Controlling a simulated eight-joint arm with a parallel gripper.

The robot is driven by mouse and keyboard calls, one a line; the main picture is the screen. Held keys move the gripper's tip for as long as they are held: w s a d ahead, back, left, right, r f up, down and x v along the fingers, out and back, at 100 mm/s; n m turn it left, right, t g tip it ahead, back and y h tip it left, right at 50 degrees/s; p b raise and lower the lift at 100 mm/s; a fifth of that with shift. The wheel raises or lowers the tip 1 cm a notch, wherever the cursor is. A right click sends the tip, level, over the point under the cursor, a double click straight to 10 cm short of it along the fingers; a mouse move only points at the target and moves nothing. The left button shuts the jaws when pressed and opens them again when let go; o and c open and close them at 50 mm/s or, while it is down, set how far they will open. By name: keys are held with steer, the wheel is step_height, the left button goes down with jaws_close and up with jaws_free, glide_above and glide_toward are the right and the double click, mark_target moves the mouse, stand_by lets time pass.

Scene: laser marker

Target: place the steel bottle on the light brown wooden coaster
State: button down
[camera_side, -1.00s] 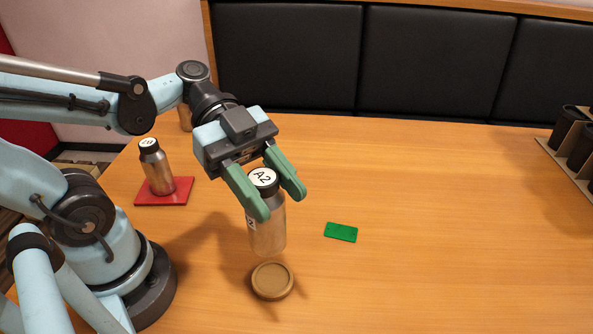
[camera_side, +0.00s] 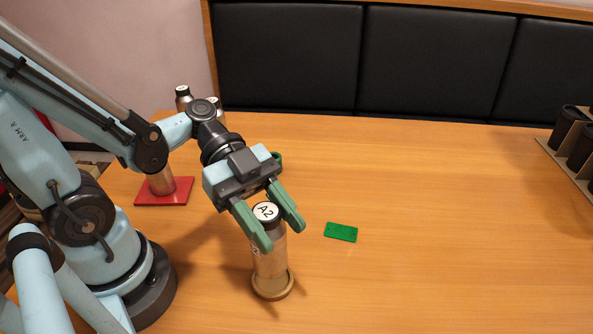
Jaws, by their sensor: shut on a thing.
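The steel bottle (camera_side: 270,262) has a dark cap with a white label reading A2. It stands upright over the light brown round wooden coaster (camera_side: 273,293), with its base at or just above the coaster's surface; I cannot tell whether they touch. The coaster's front rim shows around the bottle's base. My gripper (camera_side: 268,228) has green fingers and is shut on the bottle near its cap, one finger on each side.
A green rectangular piece (camera_side: 341,232) lies to the right of the bottle. A red square mat (camera_side: 180,192) with another bottle (camera_side: 161,182) is at the left, partly behind my arm. More bottles (camera_side: 184,98) stand at the back left. Dark cups in a holder (camera_side: 566,130) are at the far right.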

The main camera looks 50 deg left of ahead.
mark_target(274, 235)
steer(key=shift+f, duration=1.65)
steer(key=c, duration=0.5)
jaws_free()
steer(key=shift+c, duration=0.2)
steer(key=v, duration=0.7)
steer(key=shift+a, duration=0.2)
steer(key=shift+r, duration=0.1)
